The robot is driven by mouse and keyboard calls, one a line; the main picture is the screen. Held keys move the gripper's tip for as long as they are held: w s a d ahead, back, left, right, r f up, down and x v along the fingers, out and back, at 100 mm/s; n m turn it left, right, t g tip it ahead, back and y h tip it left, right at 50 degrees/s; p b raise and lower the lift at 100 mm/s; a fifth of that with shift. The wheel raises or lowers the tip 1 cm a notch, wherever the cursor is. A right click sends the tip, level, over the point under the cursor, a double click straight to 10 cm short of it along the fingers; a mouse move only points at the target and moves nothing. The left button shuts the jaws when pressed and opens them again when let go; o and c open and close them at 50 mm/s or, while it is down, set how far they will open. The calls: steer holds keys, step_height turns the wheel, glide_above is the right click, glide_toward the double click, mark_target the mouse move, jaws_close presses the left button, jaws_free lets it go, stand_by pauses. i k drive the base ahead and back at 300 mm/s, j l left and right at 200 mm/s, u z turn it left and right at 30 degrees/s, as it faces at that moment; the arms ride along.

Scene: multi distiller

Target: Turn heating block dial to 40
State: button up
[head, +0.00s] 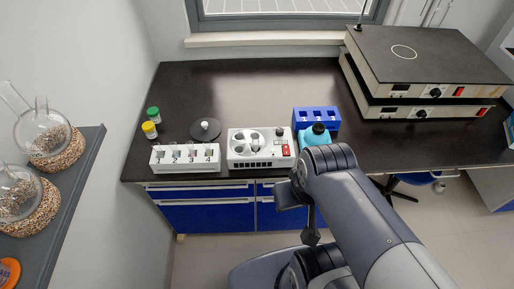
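Two flat dark-topped heating units are stacked at the back right of the bench. The upper unit (420,58) has a white ring on its top and a black dial (436,91) on its pale front. The lower unit (385,112) has a similar black dial (421,115). The dial markings are too small to read, and I cannot tell which unit is the heating block. My gripper (311,236) hangs in front of the bench edge, well apart from both dials. Its fingers are mostly hidden by my arm, so their opening does not show.
A white device (240,148) with round wells and a red switch stands mid-bench. A blue rack (304,117) and turquoise bottle (314,138) are beside it. A white multi-station unit (185,164) stands left. The bench (250,85) is clear behind.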

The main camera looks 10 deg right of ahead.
mark_target(279, 133)
steer(key=i+j+z, duration=0.3)
steer(key=z, duration=0.2)
steer(key=i+j+z, duration=0.25)
steer(key=j+z, duration=0.25)
